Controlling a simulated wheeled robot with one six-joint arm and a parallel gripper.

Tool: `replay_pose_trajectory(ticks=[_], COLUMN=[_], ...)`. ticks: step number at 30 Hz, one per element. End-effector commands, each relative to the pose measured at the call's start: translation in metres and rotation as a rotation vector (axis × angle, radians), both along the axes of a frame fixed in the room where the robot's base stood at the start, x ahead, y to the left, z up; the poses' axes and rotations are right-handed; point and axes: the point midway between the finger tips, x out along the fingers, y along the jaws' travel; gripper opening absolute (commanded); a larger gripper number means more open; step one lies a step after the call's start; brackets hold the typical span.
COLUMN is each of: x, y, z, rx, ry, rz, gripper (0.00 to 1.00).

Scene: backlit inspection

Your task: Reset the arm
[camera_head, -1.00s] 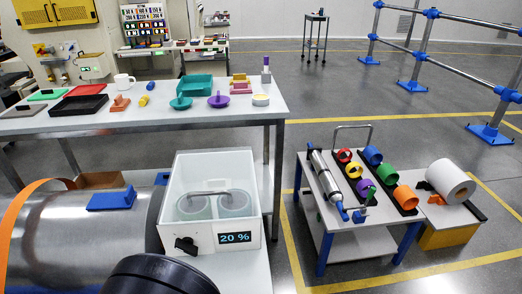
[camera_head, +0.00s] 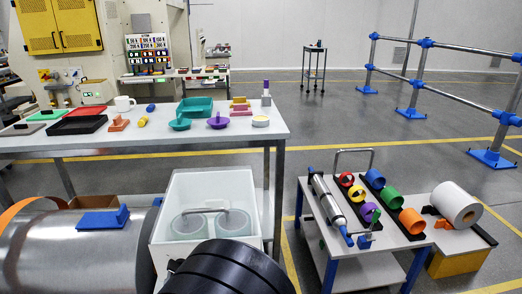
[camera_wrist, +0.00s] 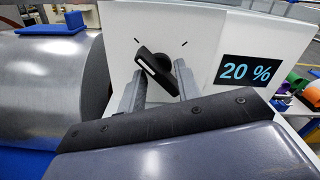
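My gripper (camera_wrist: 158,78) is in the wrist view, its two grey fingers apart, one on each side of a black rotary knob (camera_wrist: 157,70). I cannot tell whether the fingers touch the knob. The knob is on the front of a white box and its white pointer line is tilted to the upper left, near the left tick mark. A display (camera_wrist: 248,71) right of it reads 20 %. In the head view, my black arm link covers the display and most of the knob. The white box (camera_head: 160,225) is open-topped or clear-lidded and holds two round containers.
A metal drum (camera_head: 70,255) with a blue block (camera_head: 102,219) stands close left of the box. A long table (camera_head: 235,137) with trays and small parts is behind. A low cart (camera_head: 385,252) with coloured rings stands right. Floor between them is clear.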

Motion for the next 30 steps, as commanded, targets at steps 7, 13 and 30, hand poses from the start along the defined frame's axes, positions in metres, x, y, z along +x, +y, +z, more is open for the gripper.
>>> replay_pose_trajectory(ticks=[7,13,30], x=[-0.0002,-0.0002,-0.0002], y=[0.0007,0.001,0.0009], z=[-0.0042,-0.0026,0.0003], rx=[0.21,0.338,0.402], ry=[0.021,0.037,0.045], rz=[0.001,0.0,0.001], gripper=[0.32,0.32,0.32])
